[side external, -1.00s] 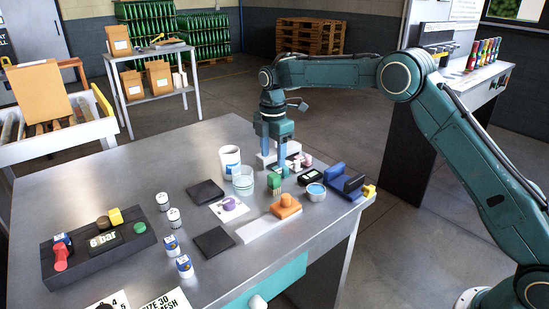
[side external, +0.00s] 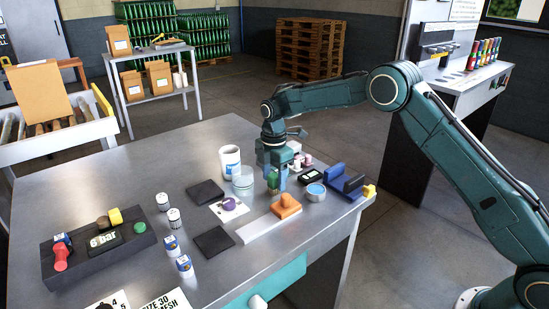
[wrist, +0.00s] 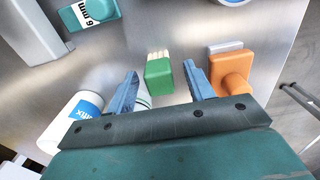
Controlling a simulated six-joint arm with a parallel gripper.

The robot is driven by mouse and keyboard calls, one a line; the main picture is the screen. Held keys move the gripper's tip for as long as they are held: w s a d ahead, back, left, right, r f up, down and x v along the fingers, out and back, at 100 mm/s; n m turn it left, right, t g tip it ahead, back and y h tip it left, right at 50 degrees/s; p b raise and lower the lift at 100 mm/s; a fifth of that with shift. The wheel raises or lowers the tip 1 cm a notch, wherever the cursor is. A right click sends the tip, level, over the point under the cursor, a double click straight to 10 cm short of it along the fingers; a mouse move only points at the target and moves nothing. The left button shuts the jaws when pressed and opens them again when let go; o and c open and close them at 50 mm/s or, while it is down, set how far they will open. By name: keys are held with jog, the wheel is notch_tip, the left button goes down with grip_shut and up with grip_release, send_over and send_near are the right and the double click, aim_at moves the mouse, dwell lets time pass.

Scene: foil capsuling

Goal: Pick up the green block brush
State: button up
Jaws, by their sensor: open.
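The green block brush (side external: 273,181) stands on the metal table with its pale bristles showing in the wrist view (wrist: 158,76). My gripper (side external: 275,177) is open and low above the table, with its blue fingers at the brush. In the wrist view my gripper (wrist: 160,70) has one finger on each side of the brush, with a gap visible on both sides. In the side view the fingers partly hide the brush. I cannot tell how far down the fingers reach along it.
A clear glass (side external: 243,182) and a white cup (side external: 230,160) stand close left of the brush. A blue-topped tin (side external: 316,191) and blue holder (side external: 345,183) are to the right.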

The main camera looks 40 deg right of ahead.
jog(key=shift+f, duration=1.1)
jog(key=c, duration=1.1)
